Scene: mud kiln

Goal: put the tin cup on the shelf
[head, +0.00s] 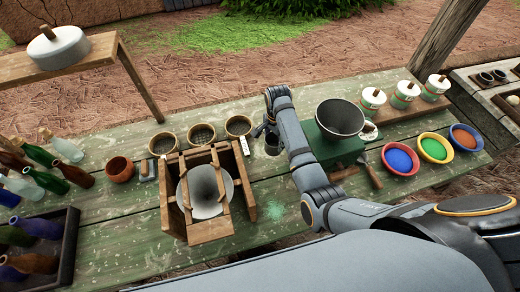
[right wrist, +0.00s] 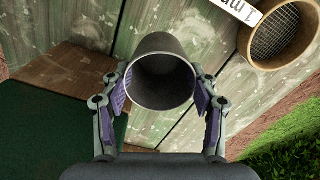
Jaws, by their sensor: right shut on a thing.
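The grey tin cup (head: 272,146) is between the fingers of my right gripper (head: 264,131), over the middle of the green table. In the right wrist view the tin cup (right wrist: 162,72) sits between both purple finger pads of my right gripper (right wrist: 162,98), its open mouth facing the camera. I cannot tell whether its base touches the table. A raised wooden shelf (head: 100,47) on legs stands at the upper left, with a white round lidded thing (head: 57,47) on it. Its right part is bare. My left gripper is not in view.
A wooden frame holding a pale cone (head: 205,192) stands left of the cup. Several sieves (head: 201,135) sit behind it. A dark bowl (head: 340,117) rests on a green box (head: 325,148) to the right. Bottles (head: 47,180) crowd the left end.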

